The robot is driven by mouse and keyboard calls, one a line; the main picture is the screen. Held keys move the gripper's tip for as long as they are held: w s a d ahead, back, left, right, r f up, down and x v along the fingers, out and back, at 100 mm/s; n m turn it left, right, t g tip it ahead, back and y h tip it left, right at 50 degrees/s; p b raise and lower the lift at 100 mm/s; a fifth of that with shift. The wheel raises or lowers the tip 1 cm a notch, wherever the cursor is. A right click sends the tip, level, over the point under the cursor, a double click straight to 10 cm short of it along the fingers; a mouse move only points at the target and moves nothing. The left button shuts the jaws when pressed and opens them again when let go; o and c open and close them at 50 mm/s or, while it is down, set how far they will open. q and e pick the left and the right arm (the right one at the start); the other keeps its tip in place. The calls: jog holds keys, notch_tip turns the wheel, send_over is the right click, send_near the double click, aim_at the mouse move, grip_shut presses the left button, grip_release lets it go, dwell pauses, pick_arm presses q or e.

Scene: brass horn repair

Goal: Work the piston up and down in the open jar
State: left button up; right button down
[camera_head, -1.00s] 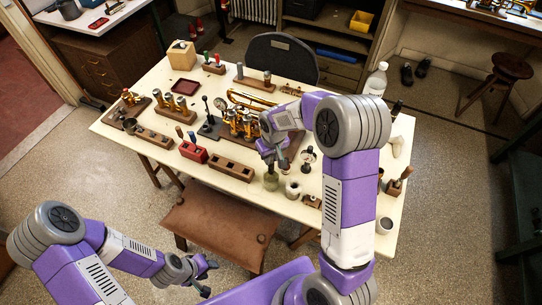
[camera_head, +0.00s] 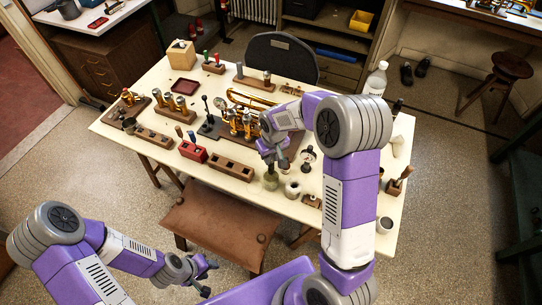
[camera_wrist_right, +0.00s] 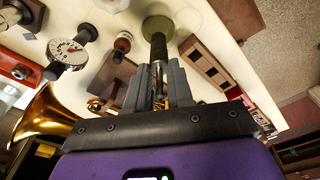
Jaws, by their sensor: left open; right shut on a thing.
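The open jar (camera_head: 270,183), small and greenish, stands near the front edge of the white table. It also shows at the top of the right wrist view (camera_wrist_right: 157,24). My right gripper (camera_head: 270,163) is above the jar, pointing down. In the right wrist view its fingers (camera_wrist_right: 158,82) are shut on the piston (camera_wrist_right: 158,48), a dark slim cylinder. The piston's far end reaches the jar's mouth; how deep it sits I cannot tell. My left gripper (camera_head: 204,276) is open and empty, low in front of the table and beside the brown bench.
A pale pot (camera_head: 292,189) stands right of the jar, with a dial gauge (camera_head: 308,155) behind it. A wooden block with holes (camera_head: 231,168) and a red block (camera_head: 193,152) lie to the left. A brass horn (camera_head: 255,100) lies behind. The brown bench (camera_head: 215,225) stands in front.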

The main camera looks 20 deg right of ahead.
aim_at(271, 165)
jog(key=shift+f, duration=0.15)
jog(key=shift+f+b, duration=3.3)
jog(key=shift+f, duration=0.8)
jog(key=shift+r, duration=0.25)
jog(key=shift+r+p, duration=1.25)
jog(key=shift+r, duration=0.2)
jog(key=shift+f, duration=0.15)
